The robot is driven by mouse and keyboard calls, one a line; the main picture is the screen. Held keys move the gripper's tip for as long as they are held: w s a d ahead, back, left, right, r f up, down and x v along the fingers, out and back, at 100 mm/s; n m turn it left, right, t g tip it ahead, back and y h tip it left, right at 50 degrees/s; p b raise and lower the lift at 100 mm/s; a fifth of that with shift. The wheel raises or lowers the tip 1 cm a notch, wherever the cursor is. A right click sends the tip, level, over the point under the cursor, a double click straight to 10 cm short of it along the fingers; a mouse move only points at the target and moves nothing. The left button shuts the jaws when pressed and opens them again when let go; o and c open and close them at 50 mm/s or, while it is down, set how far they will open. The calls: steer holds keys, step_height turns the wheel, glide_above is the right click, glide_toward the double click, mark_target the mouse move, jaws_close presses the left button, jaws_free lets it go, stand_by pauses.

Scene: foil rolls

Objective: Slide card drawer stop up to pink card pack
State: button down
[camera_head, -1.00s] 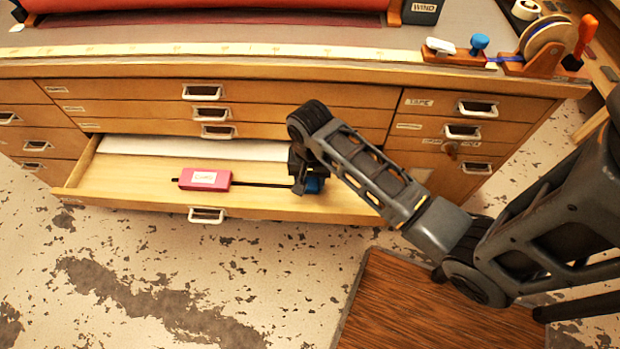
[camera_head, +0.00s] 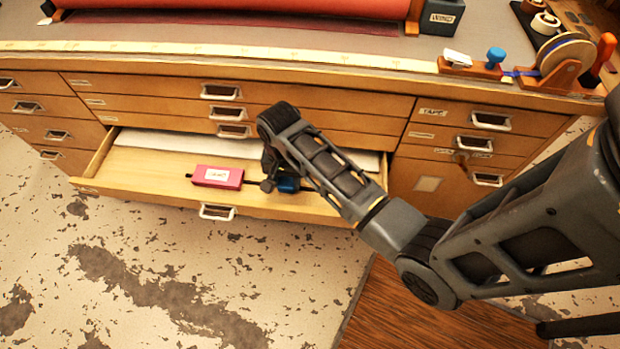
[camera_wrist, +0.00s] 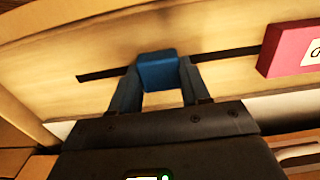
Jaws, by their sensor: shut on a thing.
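The blue drawer stop (camera_head: 288,184) sits on a thin dark rail in the open drawer (camera_head: 140,187). In the wrist view the stop (camera_wrist: 158,72) is between the two fingers of my gripper (camera_wrist: 157,85), which is shut on it. The pink card pack (camera_head: 217,176) with a white label lies on the same rail line, left of the stop. It shows at the right edge of the wrist view (camera_wrist: 283,48). A stretch of bare rail (camera_wrist: 225,52) lies between stop and pack; they are apart. My gripper and arm partly hide the stop in the head view.
White paper (camera_head: 165,141) lies at the back of the drawer. The drawer's front wall with a metal handle (camera_head: 217,212) runs close in front of the rail. Closed drawers surround it. The worktop (camera_head: 250,38) above holds a red roll (camera_head: 240,8) and a tape dispenser (camera_head: 560,60).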

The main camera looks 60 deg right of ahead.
steer(key=w, duration=0.1)
steer(key=w+a, duration=0.1)
steer(key=w, duration=0.2)
steer(key=shift+w+a+f, duration=0.1)
steer(key=shift+w+a, duration=0.25)
steer(key=shift+a, duration=0.05)
steer(key=c, duration=0.5)
jaws_free()
steer(key=shift+r, duration=3.95)
steer(key=shift+c, duration=0.2)
